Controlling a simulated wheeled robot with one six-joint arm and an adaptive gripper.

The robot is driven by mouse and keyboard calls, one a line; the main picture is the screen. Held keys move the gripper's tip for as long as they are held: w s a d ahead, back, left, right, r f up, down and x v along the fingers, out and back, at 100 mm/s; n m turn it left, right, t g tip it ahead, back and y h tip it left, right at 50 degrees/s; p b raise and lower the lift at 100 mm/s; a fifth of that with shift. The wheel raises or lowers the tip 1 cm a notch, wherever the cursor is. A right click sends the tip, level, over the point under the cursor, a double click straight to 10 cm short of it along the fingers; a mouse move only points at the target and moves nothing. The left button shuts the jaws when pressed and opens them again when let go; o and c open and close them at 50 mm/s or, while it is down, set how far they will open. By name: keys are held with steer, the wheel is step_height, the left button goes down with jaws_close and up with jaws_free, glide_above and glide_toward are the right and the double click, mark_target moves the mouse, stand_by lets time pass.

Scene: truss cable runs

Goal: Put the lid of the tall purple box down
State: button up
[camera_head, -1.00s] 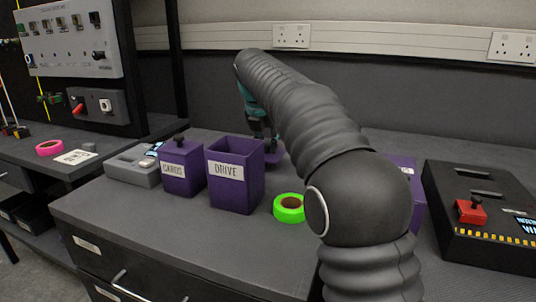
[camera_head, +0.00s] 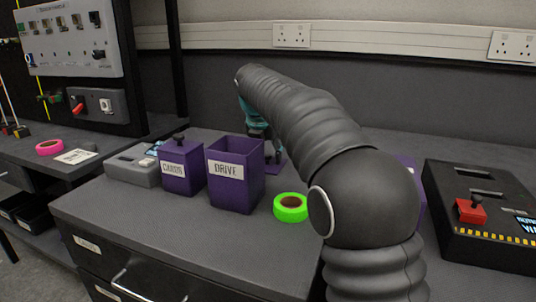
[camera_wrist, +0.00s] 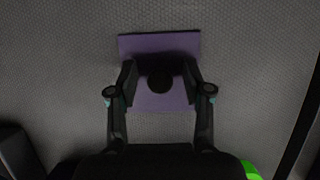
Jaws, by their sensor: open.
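The tall purple box (camera_head: 235,180) labelled DRIVE stands upright and open-topped on the grey bench. Its purple lid (camera_wrist: 160,42) lies on the bench surface behind the box, and a corner of it (camera_head: 276,163) shows in the head view. The lid's dark round knob (camera_wrist: 159,78) sits between the fingers of my gripper (camera_wrist: 160,82) in the wrist view. The fingers are spread with a gap on each side of the knob. In the head view my gripper is mostly hidden behind the box and my arm.
A smaller lidded purple box (camera_head: 181,167) labelled CARDS and a grey case (camera_head: 133,170) stand left of the tall box. A green tape roll (camera_head: 291,207) lies to its right. A black case (camera_head: 485,215) with a red latch is far right. Bare bench surrounds the lid.

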steer(key=shift+r, duration=0.15)
steer(key=v, duration=1.2)
steer(key=shift+s, duration=0.1)
